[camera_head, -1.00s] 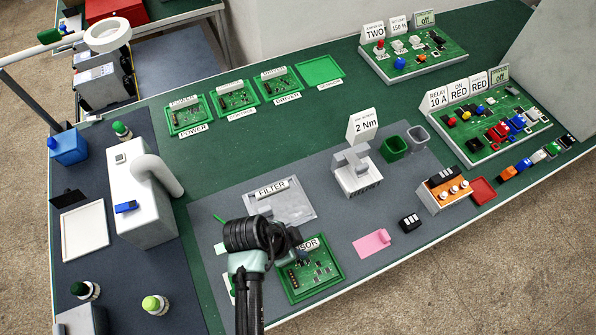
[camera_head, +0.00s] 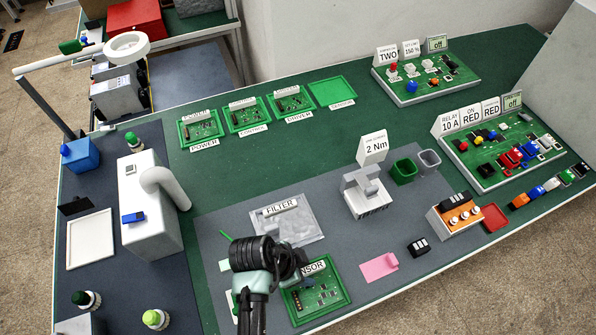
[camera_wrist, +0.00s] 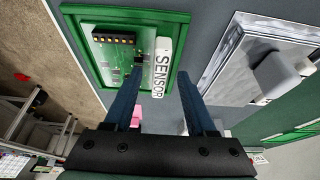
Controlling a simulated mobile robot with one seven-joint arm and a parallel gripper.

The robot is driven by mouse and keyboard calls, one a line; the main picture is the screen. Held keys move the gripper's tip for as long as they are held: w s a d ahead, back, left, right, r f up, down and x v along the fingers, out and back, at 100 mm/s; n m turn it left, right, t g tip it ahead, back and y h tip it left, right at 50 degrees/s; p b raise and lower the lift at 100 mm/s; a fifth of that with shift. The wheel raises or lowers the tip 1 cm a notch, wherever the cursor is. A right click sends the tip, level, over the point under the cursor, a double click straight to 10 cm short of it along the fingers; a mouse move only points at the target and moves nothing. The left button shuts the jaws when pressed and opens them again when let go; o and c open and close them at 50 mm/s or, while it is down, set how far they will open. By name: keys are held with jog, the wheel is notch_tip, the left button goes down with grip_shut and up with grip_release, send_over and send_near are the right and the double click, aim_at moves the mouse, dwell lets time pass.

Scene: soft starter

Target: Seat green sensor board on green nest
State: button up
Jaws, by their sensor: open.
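The green sensor board (camera_head: 325,294) lies in a green tray (camera_head: 345,300) at the front of the grey mat, with a white SENSOR label (camera_wrist: 161,68) standing along one edge. My gripper (camera_wrist: 160,82) is open above it. In the wrist view the label lies between the two blue fingertips, with no visible contact; I cannot tell the height gap. In the head view my arm hides the board's left part. The green nest (camera_head: 332,91), tagged SENSOR, is empty at the right end of the back row.
Three filled nests, POWER (camera_head: 200,128), CONTROL (camera_head: 245,115) and DRIVER (camera_head: 290,103), stand left of the empty one. The FILTER bag (camera_head: 285,220) lies just behind my gripper. A 2 Nm stand (camera_head: 366,193) rises mid-table. Green tabletop in front of the nests is clear.

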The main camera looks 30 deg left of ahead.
jog(key=v, duration=1.3)
jog(key=w+a+r+n+t+y, duration=0.1)
jog(key=w+r+n+t+y, duration=0.3)
jog(key=w+r, duration=0.85)
jog(key=w+d+r+t, duration=0.2)
jog(key=w+r+t, duration=0.2)
jog(key=r, duration=0.4)
jog(key=w+d+r+t, duration=0.1)
jog(key=w+r+t, duration=0.2)
jog(key=r, duration=0.6)
jog(key=s+d+r+n+t, duration=0.1)
jog(key=d+r+t, duration=0.25)
jog(key=r, duration=0.55)
jog(key=d+r+n+t, duration=0.1)
jog(key=d+r+t, duration=0.25)
jog(key=r, duration=0.55)
jog(key=s+d+r+t, duration=0.2)
jog(key=s+r+t, duration=0.1)
jog(key=r, duration=0.3)
jog(key=s+d+r+n+t+h, duration=0.1)
jog(key=s+d+r+t, duration=0.2)
jog(key=s+r, duration=0.3)
jog(key=shift+r+n+b, duration=0.3)
jog(key=shift+r, duration=0.35)
jog(key=shift+d, duration=0.1)
